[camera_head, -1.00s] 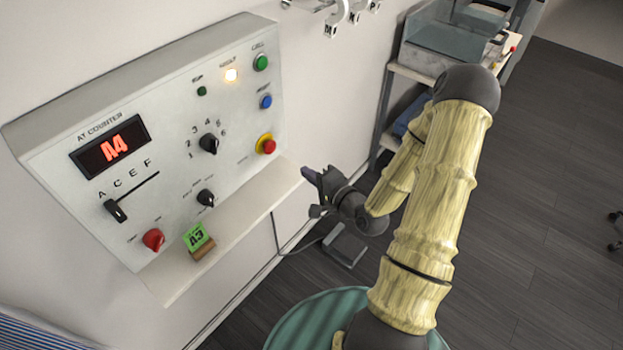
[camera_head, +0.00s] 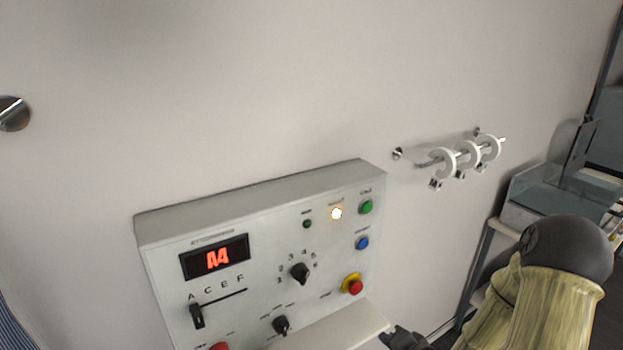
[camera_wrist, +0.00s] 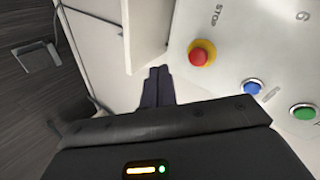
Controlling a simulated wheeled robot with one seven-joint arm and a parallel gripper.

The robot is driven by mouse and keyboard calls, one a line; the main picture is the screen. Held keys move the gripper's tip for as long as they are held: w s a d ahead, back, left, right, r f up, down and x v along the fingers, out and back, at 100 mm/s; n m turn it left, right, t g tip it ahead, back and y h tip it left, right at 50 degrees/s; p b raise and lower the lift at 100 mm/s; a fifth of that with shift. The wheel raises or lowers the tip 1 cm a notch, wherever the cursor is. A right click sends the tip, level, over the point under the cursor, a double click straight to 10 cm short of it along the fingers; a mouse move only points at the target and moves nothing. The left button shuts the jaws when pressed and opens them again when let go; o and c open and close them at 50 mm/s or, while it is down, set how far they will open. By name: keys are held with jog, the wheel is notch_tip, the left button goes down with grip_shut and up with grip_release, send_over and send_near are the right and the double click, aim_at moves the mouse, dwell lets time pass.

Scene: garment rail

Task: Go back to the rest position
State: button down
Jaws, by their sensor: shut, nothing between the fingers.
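My gripper (camera_wrist: 157,86) shows in the wrist view with its two dark fingers together and nothing between them. It is in front of the wall, near the ledge under the control panel (camera_head: 262,185). The panel's display (camera_head: 215,257) reads A4 in red. A lamp (camera_head: 336,213) beside the green button (camera_head: 366,207) is lit. The red stop button (camera_wrist: 201,55) shows in the wrist view, right of my fingers and apart from them.
A wall rail with several white rings (camera_head: 467,160) is right of the panel. A shelf with a clear bin (camera_head: 545,190) stands at the far right. The ledge (camera_head: 352,330) juts out below the panel. A dark pedal-like box (camera_wrist: 37,57) lies on the floor.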

jog(key=s+a+r+n+g+h, duration=0.3)
jog(key=s+r+n+g, duration=0.5)
jog(key=s, duration=0.5)
jog(key=shift+s+a+r+n+h, duration=0.15)
jog(key=shift+a+r+n+h, duration=0.15)
jog(key=shift+r+h, duration=0.5)
jog(key=shift+r, duration=0.1)
